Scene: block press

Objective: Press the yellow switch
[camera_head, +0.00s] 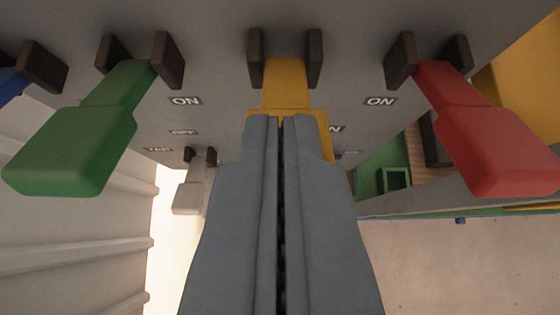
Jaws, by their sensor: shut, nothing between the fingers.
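The yellow switch (286,76) is a lever between two dark brackets on a grey panel (214,40), in the upper middle of the view. Its wider handle end sticks out toward me and is mostly hidden behind my gripper (284,118). My gripper is shut and empty, with its fingertips in front of the yellow handle. I cannot tell whether the tips touch it. An ON label is partly covered by the right finger.
A green lever (75,150) stands to the left and a red lever (490,140) to the right, each between dark brackets. A blue lever (12,82) shows at the left edge. A small white lever (189,192) is lower down. A ribbed white wall (70,230) is at left.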

